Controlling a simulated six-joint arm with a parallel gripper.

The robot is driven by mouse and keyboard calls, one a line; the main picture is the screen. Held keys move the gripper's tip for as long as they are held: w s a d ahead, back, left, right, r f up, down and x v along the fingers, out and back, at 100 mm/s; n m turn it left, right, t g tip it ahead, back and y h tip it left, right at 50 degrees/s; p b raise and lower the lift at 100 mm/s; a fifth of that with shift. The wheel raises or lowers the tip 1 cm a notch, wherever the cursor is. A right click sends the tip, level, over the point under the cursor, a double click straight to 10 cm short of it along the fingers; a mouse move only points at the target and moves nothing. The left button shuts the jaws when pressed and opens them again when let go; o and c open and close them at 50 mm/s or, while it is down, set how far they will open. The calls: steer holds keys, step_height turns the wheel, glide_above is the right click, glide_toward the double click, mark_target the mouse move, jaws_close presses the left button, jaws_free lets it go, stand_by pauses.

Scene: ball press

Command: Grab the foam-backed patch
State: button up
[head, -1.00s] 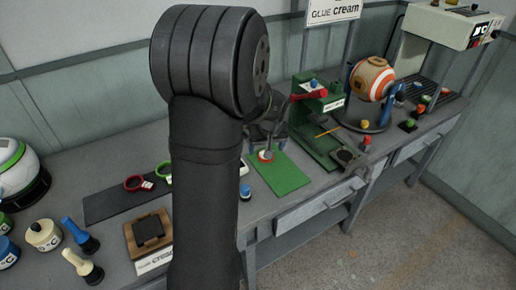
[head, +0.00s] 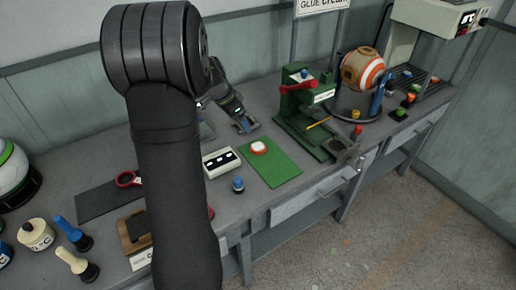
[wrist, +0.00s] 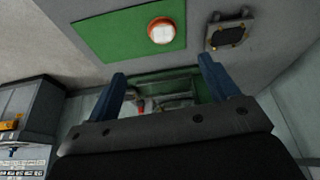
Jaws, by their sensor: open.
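A small round white piece with a red-orange rim (head: 259,147), which looks like the patch, lies on the green mat (head: 284,174) near its far left end. It also shows in the wrist view (wrist: 161,32), on the green mat (wrist: 105,38). Any foam backing cannot be seen. My gripper (head: 246,127) is behind and a little left of the patch in the head view, apart from it. In the wrist view my gripper (wrist: 162,68) shows two blue fingers spread wide with nothing between them. The patch lies beyond the fingertips.
A green press (head: 303,105) stands right of the mat, with a dark square plate (head: 338,146) at its front. A striped orange ball (head: 363,70) stands farther right.

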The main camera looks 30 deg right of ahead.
glide_toward(258, 147)
step_height(258, 147, down, 3)
steer(key=shift+w+d+r, duration=0.1)
steer(key=shift+d+x, duration=0.2)
steer(key=shift+x, duration=1.15)
steer(key=shift+d+x, duration=0.2)
steer(key=shift+x, duration=1.15)
steer(key=shift+r, duration=0.15)
steer(key=c, duration=1)
